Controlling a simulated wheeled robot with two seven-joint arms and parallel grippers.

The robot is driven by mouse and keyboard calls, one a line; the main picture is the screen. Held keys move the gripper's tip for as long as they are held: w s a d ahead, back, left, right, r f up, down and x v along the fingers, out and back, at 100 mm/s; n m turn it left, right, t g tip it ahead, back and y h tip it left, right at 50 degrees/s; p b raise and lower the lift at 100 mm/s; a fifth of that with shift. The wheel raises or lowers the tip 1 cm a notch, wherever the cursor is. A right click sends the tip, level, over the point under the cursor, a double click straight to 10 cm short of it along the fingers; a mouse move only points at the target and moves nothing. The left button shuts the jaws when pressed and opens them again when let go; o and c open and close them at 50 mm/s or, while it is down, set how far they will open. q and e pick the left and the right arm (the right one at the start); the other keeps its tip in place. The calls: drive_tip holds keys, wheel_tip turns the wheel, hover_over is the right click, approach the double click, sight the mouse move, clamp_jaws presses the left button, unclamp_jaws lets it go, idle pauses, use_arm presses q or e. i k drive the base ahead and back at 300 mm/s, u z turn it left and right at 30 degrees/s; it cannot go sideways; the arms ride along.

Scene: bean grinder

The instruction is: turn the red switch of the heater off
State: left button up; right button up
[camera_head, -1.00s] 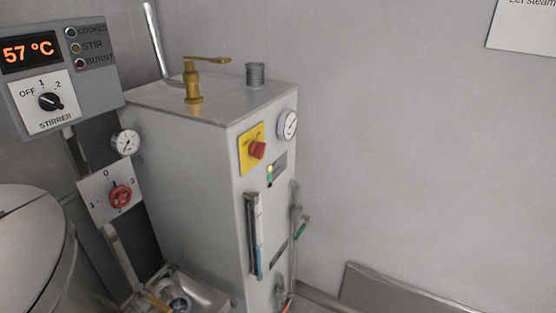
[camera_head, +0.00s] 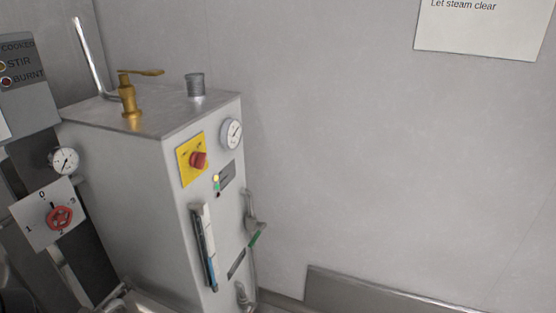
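The heater (camera_head: 150,190) is a tall grey metal box left of the middle. Its red switch (camera_head: 199,160) is a red knob on a yellow plate (camera_head: 185,171), high on the front face. Small indicator lights (camera_head: 216,184) sit just below the switch, the top one yellow and one green. Neither of my grippers is in view.
A brass valve with a lever (camera_head: 130,97) and a grey cap (camera_head: 195,85) stand on the heater's top. A gauge (camera_head: 231,133) is right of the switch.

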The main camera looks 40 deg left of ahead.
sight(197, 159)
drive_tip(key=z, duration=0.1)
drive_tip(key=i, duration=1.6)
drive_tip(key=u, duration=1.3)
